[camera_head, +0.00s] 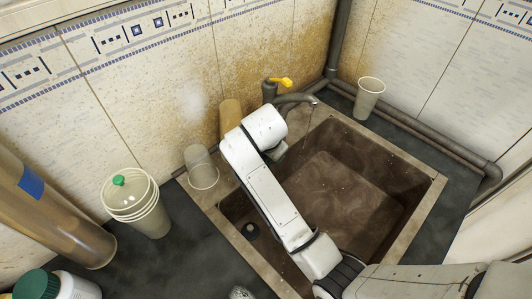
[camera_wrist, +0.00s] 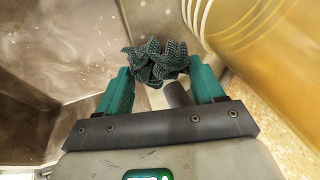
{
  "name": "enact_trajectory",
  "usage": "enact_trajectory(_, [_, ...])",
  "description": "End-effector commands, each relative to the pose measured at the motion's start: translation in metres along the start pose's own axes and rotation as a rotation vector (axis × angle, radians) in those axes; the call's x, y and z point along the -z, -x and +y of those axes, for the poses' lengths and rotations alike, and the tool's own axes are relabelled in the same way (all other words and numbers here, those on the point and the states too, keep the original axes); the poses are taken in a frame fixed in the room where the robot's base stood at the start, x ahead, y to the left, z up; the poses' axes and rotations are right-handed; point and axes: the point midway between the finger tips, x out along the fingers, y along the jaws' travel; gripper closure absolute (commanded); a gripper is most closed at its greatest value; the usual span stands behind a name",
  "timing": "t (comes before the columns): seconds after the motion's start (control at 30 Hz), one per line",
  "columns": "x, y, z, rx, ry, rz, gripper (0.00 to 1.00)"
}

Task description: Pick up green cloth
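In the wrist view, the green cloth (camera_wrist: 155,62) is a crumpled, dark green knitted bundle at the fingertips. My gripper (camera_wrist: 161,72) has two teal fingers standing well apart, one at each side of the cloth. The cloth overlaps the left fingertip and comes close to the right one; I see no clear squeeze on it. In the head view my arm's white wrist covers the spot near the tap, so the cloth and fingers are hidden there.
The brown sink basin (camera_head: 345,195) lies under and right of my arm. A tap with a yellow handle (camera_head: 281,82) stands behind it. A yellowish cup (camera_head: 230,116), a clear cup (camera_head: 201,168) and stacked cups (camera_head: 137,206) stand left; another cup (camera_head: 368,98) stands in the back corner.

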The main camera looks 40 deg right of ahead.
Motion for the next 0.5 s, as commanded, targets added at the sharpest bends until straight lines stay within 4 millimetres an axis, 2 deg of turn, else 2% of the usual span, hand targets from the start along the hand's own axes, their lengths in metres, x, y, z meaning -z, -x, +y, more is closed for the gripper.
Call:
enact_trajectory(0.07, [0.0000,0.0001,0.0000,0.000,0.000,0.000,0.41])
enact_trajectory(0.33, [0.0001,0.0002,0.0000,0.000,0.000,0.000,0.66])
enact_trajectory(0.5, [0.0001,0.0003,0.0000,0.000,0.000,0.000,0.67])
